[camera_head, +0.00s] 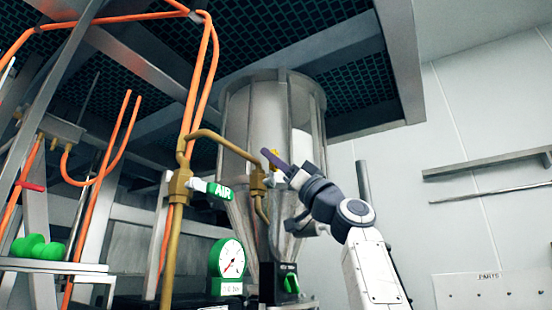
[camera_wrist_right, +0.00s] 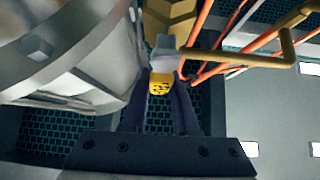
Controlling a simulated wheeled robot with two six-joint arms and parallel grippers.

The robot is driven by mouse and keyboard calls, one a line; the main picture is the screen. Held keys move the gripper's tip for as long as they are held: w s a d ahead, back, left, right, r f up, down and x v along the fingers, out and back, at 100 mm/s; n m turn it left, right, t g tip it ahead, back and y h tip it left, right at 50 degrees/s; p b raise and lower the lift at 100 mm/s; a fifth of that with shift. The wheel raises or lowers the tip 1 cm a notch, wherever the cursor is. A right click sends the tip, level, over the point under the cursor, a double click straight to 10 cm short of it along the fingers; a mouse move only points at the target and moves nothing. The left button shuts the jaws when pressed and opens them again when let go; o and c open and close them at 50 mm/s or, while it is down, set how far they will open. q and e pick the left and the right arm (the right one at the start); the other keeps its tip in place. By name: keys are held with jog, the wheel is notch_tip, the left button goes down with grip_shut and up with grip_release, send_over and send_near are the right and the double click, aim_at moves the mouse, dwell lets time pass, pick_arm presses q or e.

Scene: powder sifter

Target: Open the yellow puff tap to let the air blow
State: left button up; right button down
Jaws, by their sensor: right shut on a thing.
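The yellow puff tap (camera_wrist_right: 160,83) sits between the two dark fingers of my right gripper (camera_wrist_right: 161,105) in the right wrist view. The fingers are shut on it, and its grey stem joins a brass fitting (camera_wrist_right: 168,22) above. In the head view, my right gripper (camera_head: 274,160) reaches in from the right to the brass valve beside the metal hopper. Only a small bit of the yellow tap (camera_head: 274,152) shows there; the rest is hidden by the gripper. My left gripper is not in view.
The metal hopper (camera_head: 252,115) stands close behind the gripper. A green AIR valve handle (camera_head: 219,190), brass pipe (camera_head: 225,144) and orange hoses (camera_head: 192,95) lie to the left. A green gauge (camera_head: 231,260) and a black box with a green knob (camera_head: 291,284) sit below.

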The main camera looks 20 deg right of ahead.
jog(key=shift+a+f+n+g+y, duration=0.1)
jog(key=shift+n+g+y, duration=0.2)
jog(key=shift+n+y, duration=0.15)
jog(key=c, duration=0.7)
grip_release()
jog(key=b+v, duration=0.9)
jog(key=v, duration=0.1)
jog(key=shift+s+f, duration=0.15)
jog(key=shift+s, duration=0.05)
